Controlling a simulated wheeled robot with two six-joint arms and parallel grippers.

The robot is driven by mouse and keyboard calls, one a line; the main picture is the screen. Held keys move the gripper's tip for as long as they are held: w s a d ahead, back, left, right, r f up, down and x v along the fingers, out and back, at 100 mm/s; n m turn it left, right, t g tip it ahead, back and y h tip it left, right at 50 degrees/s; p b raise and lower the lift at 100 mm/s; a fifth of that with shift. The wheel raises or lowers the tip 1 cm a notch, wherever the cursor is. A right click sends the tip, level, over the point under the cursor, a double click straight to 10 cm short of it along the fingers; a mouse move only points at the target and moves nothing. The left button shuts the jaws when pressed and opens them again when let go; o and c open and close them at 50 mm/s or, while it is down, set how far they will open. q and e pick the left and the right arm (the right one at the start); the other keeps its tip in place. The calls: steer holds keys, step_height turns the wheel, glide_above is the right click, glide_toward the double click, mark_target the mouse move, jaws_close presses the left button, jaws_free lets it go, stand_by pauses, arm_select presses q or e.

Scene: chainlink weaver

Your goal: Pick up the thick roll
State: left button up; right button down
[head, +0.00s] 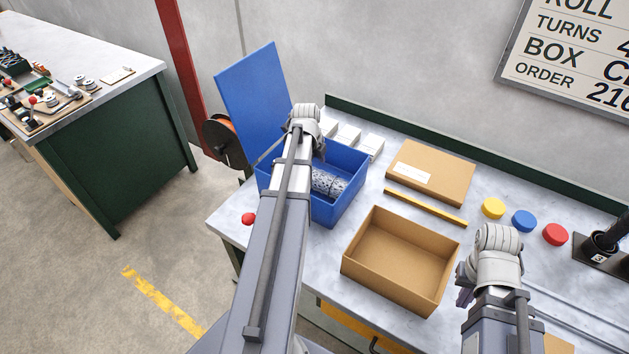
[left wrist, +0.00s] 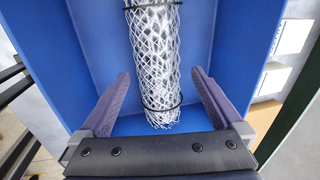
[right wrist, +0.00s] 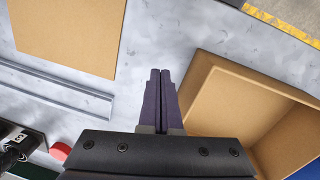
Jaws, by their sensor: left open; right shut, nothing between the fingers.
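The thick roll (head: 328,184) is a rolled chain-link mesh cylinder lying in the open blue box (head: 349,205) on the bench. In the left wrist view the roll (left wrist: 154,55) runs up and down the picture, with dark bands around it. My left gripper (left wrist: 157,85) is open above the box, one finger on each side of the roll's near end; I cannot tell whether they touch it. In the head view my left arm hides part of the box and roll. My right gripper (right wrist: 160,75) is shut and empty, above the bench to the right of the open cardboard box (head: 395,262).
The box's blue lid (head: 253,92) stands raised at the back left. A closed cardboard box (head: 430,173), a yellow bar (head: 425,207), and yellow (head: 493,208), blue (head: 524,221) and red (head: 555,234) discs lie to the right. A red ball (head: 248,218) is at the bench's left edge.

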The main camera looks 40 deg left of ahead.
mark_target(314, 172)
arm_select(q)
steer(key=shift+w+a+f+b, duration=0.15)
steer(key=shift+w+f+b, duration=0.05)
steer(key=shift+f+b, duration=1.15)
steer(key=shift+w+a+f+b, duration=0.1)
steer(key=shift+w+f+b, duration=0.1)
steer(key=shift+f+b, duration=1.1)
arm_select(e)
steer(key=shift+f, duration=2.65)
arm_select(q)
steer(key=shift+r, duration=0.1)
steer(key=shift+c, duration=0.2)
arm_select(e)
steer(key=shift+r, duration=0.15)
arm_select(q)
jaws_close()
steer(key=shift+r+p, duration=0.1)
steer(key=shift+p, duration=0.2)
arm_select(e)
steer(key=shift+r, duration=0.1)
